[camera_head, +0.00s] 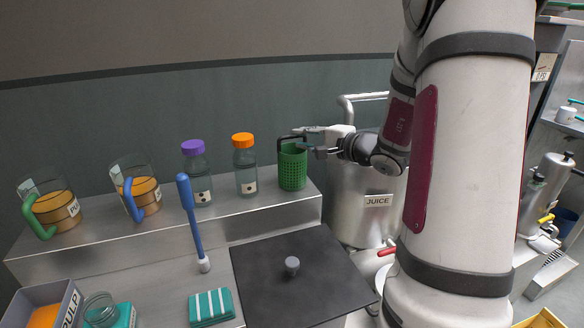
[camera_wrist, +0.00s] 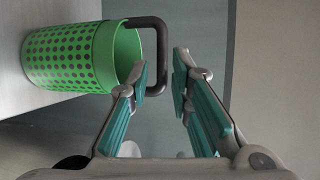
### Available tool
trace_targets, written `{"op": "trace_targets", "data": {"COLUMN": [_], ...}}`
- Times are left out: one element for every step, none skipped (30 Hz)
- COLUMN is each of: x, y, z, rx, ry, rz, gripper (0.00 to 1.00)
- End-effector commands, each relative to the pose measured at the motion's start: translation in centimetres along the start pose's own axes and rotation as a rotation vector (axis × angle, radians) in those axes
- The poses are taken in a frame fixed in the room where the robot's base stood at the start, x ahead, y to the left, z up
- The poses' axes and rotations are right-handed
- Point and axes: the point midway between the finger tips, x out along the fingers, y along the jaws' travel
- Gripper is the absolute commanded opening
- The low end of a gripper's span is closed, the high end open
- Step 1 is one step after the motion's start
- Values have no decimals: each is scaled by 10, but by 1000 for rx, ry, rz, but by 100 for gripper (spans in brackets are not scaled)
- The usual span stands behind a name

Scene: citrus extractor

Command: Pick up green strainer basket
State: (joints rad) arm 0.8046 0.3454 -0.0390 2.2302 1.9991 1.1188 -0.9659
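The green strainer basket (camera_head: 292,168) stands upright on the raised steel shelf, at its right end. It is perforated and has a dark handle loop at its top. In the wrist view the basket (camera_wrist: 72,57) lies sideways in the picture at the upper left, with its black handle (camera_wrist: 160,50) reaching toward the fingers. My gripper (camera_head: 306,139) is just right of the basket's top. In the wrist view my gripper (camera_wrist: 160,80) is open, its teal finger pads apart. The handle's lower end is near the left fingertip; I cannot tell whether they touch.
An orange-capped bottle (camera_head: 245,165) and a purple-capped bottle (camera_head: 197,175) stand left of the basket. Two juice jugs (camera_head: 55,210) stand further left. A blue-handled brush (camera_head: 192,220) is in front. The large JUICE container (camera_head: 365,205) stands right, below my arm.

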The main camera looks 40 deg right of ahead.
Motion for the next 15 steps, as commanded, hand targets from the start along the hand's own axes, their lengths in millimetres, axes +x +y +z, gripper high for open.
{"op": "trace_targets", "data": {"x": [8,13,19,23,27,31,34,36,38,39,40,40,40,40,40], "y": [-1,-2,-2,-2,-2,-2,-2,-2,-2,-2,-2,-2,-2,-2,-2], "z": [2,2,3,3,3,2,2,2,2,2,2,2,2,2,2], "rx": [0,0,0,0,0,-1,-1,-1,-1,-1,0,0,0,0,-1], "ry": [-5,-4,-3,-4,-4,-3,-2,-2,-2,-2,-2,-2,-2,-2,-2], "rz": [0,0,0,0,1,0,0,0,1,1,1,1,0,0,0], "gripper": [20,20,20,20,20,20,20,20,20,20,20,20,20,20,20]}}
